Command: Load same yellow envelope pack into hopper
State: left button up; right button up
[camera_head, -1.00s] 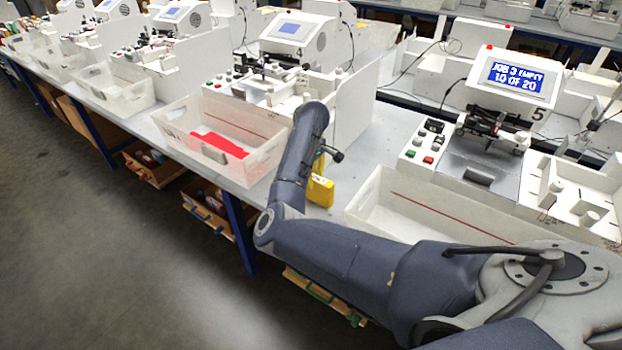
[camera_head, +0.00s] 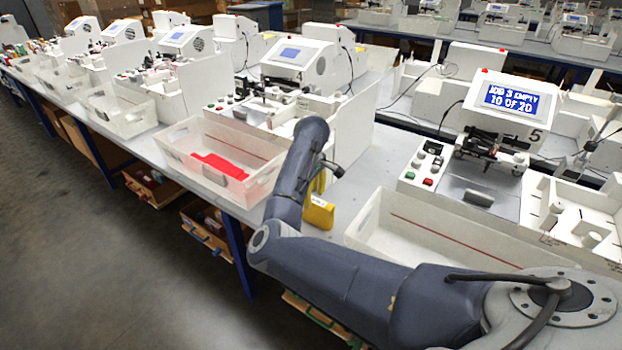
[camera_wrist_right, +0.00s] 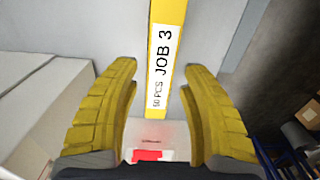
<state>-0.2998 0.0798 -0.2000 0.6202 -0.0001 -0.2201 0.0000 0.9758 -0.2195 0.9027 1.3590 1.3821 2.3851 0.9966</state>
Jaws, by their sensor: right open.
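A yellow envelope pack (camera_head: 318,213) stands on the bench just beyond my right forearm, between two white bins. In the right wrist view its narrow yellow edge (camera_wrist_right: 171,25) has a white label reading "JOB 3" and "50 PCS". My right gripper (camera_wrist_right: 160,75) is open, with its yellow fingers either side of the pack's line and gaps on both sides. In the head view my arm mostly hides the gripper. The plotter (camera_head: 510,110) marked 5 has a screen reading "JOB 3 EMPTY 10 OF 20". I cannot clearly tell which part is its hopper. My left gripper is not in view.
An empty white bin (camera_head: 375,215) stands in front of plotter 5, partly behind my arm. A bin (camera_head: 185,150) with red packs (camera_head: 222,166) stands left of the yellow pack. More plotters line the bench. Bare bench top (camera_head: 375,160) lies between the two nearest stations.

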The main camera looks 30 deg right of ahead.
notch_tip(320, 180, up, 10)
jog(key=shift+f, duration=0.25)
dwell(0.6)
